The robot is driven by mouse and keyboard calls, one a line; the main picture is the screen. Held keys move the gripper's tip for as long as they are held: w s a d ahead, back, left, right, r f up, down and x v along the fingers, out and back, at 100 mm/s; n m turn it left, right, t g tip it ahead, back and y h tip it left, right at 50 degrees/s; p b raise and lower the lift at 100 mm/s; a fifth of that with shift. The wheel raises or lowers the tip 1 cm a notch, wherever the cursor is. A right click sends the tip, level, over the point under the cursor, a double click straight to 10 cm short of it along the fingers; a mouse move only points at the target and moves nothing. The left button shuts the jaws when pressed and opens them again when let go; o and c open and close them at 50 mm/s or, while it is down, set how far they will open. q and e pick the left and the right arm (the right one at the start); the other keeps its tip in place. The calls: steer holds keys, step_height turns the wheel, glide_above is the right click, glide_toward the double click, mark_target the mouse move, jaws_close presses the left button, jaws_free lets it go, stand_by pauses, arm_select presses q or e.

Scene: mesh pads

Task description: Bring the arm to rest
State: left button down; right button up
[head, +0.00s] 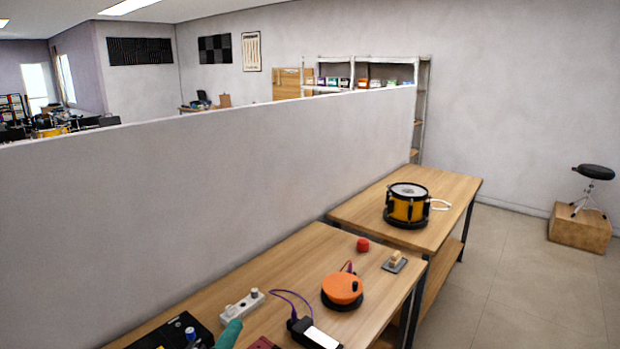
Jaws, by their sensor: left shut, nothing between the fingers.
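My left gripper (294,322), black with a pale body, is low in the middle of the view at the front of the near workbench (310,250). Its fingers are shut with nothing held. A purple cable (290,293) passes close by the fingers; I cannot tell whether they touch. An orange round pad (341,287) on a dark base sits on the bench to the right of the gripper, apart from it. My right gripper is not in view.
A white strip (241,304), a teal cylinder (229,334) and a black box (172,332) lie left of the gripper. A red knob (363,245) and a grey plate (394,265) lie farther back. A yellow drum (407,205) stands on the far bench. A partition wall (200,190) borders the benches.

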arm_select(q)
steer(key=s+a+f+n+g+y, duration=0.3)
steer(key=s+f+n+g, duration=0.15)
steer(key=f+n, duration=0.25)
steer(key=s+a+f+n+g+y, duration=0.3)
steer(key=s+a+f+n+y, duration=0.1)
steer(key=s+f+n, duration=0.15)
steer(key=s+f+n+g+h, duration=0.1)
steer(key=s+f+n+g, duration=0.3)
steer(key=s, duration=0.4)
steer(key=s+f+n+g, duration=0.35)
steer(key=s+f, duration=0.25)
steer(key=s, duration=0.2)
step_height(320, 180, down, 34)
steer(key=m+g+b, duration=0.1)
steer(key=b, duration=1)
steer(key=s+a+f+b, duration=0.1)
steer(key=s+f+b, duration=0.2)
steer(key=f, duration=0.6)
steer(key=s+a+f+g+b, duration=0.1)
steer(key=s+f+b, duration=0.3)
steer(key=s+f, duration=0.4)
steer(key=s+a+f+b, duration=0.1)
steer(key=s+f+b, duration=0.3)
steer(key=f, duration=0.8)
steer(key=shift+s+g, duration=0.4)
steer(key=shift+s, duration=0.85)
